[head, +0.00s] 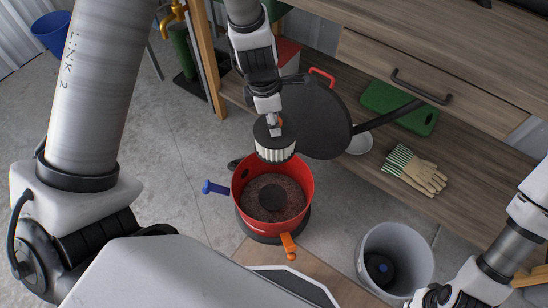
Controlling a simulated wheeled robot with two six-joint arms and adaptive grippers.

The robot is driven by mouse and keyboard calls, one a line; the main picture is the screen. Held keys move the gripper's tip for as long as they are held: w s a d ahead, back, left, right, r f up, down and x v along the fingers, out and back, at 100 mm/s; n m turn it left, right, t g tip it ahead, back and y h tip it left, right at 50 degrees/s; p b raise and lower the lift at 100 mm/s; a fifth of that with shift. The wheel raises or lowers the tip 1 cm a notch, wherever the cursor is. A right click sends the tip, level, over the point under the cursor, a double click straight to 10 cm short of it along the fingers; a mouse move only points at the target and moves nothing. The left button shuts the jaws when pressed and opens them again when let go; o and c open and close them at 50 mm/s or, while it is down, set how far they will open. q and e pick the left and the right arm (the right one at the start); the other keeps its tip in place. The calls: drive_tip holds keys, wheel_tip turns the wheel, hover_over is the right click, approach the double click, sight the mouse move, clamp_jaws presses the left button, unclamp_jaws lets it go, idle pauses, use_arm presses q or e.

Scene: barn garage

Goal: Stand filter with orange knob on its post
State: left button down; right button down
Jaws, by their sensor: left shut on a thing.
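My left gripper (274,128) comes down from the top and is shut on the filter (275,153) by its orange knob (279,121), which is mostly hidden by the fingers. The filter has a dark round top and pale pleated sides. It hangs upright over the back part of a red round housing (241,192), apart from the housing floor as far as I can tell. Inside the housing, a dark round post (272,198) stands in the middle of a speckled floor. My right wrist shows at the bottom right; its fingertips are not clearly seen.
The housing has a blue lever (216,188) at left and an orange lever (288,246) in front. A black round plate (312,118) with a bar stands behind. A grey bucket (396,252) stands right. Gloves (415,170) and a green case (400,105) lie on the shelf.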

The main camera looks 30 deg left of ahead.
use_arm(q)
wheel_tip(320, 180, down, 43)
drive_tip(key=w+a+m+b, duration=0.2)
drive_tip(key=m+b, duration=0.2)
drive_tip(key=b, duration=2.5)
drive_tip(key=shift+w+g, duration=0.3)
drive_tip(key=shift+w, duration=0.05)
drive_tip(key=c, duration=0.8)
unclamp_jaws()
drive_tip(key=shift+a, duration=0.1)
drive_tip(key=r+p, duration=0.3)
drive_tip(key=r, duration=0.1)
drive_tip(key=a+r+p, duration=0.1)
drive_tip(key=r+p, duration=0.6)
drive_tip(key=r, duration=0.1)
drive_tip(key=shift+s+a+r, duration=0.1)
drive_tip(key=shift+s+a, duration=0.1)
drive_tip(key=shift+a, duration=0.2)
